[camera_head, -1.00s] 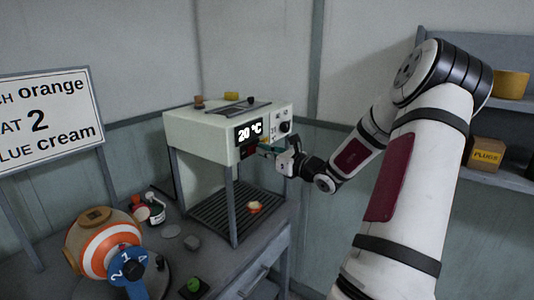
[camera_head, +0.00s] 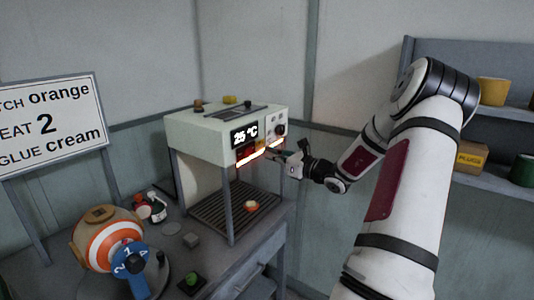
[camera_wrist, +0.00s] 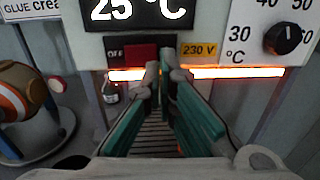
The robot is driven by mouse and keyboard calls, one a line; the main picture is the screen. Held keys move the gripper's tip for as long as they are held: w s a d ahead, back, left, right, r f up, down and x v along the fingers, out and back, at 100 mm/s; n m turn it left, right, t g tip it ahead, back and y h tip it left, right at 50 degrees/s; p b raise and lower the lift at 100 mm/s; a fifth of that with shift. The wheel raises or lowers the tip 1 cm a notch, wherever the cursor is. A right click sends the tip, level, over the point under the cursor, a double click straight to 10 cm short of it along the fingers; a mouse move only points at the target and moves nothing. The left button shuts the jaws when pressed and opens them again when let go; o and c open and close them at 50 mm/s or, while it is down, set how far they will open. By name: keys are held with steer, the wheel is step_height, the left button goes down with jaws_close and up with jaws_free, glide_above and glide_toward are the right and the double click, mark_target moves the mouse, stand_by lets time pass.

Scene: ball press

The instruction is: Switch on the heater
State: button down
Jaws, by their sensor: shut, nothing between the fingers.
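The heater (camera_head: 205,132) is a pale box on grey legs. Its display (camera_head: 244,135) reads 25 °C, and an orange strip glows along its lower front edge (camera_wrist: 235,72). In the wrist view a red switch (camera_wrist: 138,53) sits between an "OFF" label and a yellow "230 V" label; the fingers partly cover this area. A black dial (camera_wrist: 283,38) is at the upper right. My gripper (camera_head: 276,154) is just in front of the heater's lower front, its green-padded fingertips (camera_wrist: 160,70) together and empty. I cannot tell whether they touch the heater.
A slatted tray (camera_head: 225,218) with a small orange-and-white piece (camera_head: 251,206) lies under the heater. An orange-and-white striped ball (camera_head: 108,238) in a blue clamp and a green button (camera_head: 192,279) stand in front. Shelves are at right.

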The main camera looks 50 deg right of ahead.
steer(key=s+d, duration=0.2)
steer(key=s, duration=0.7)
steer(key=shift+d+b, duration=0.15)
steer(key=shift+b, duration=0.2)
steer(key=shift+w, duration=0.1)
steer(key=w+a+r+n+g+y, duration=0.1)
steer(key=w+a+n+g+y, duration=0.3)
steer(key=a, duration=0.5)
steer(key=w+a+r+n+g+y, duration=0.1)
steer(key=w+a+n+y, duration=0.3)
steer(key=a, duration=0.6)
steer(key=s+a+n+g+h, duration=0.1)
steer(key=s+a+n+g, duration=0.2)
steer(key=a+n+g, duration=0.8)
steer(key=s+a+r+n+t+h, duration=0.1)
steer(key=s+a+n+h, duration=0.2)
steer(key=a, duration=0.4)
steer(key=s+a+r+n, duration=0.1)
steer(key=s+a+n, duration=0.3)
steer(key=s+a, duration=0.25)
steer(key=s+a+r+n+t+h, duration=0.2)
steer(key=s+r+n+h, duration=0.1)
steer(key=s+n, duration=0.5)
steer(key=shift+s+r+n+h, duration=0.15)
steer(key=shift+s+n+h, duration=0.05)
steer(key=shift+n+h, duration=0.6)
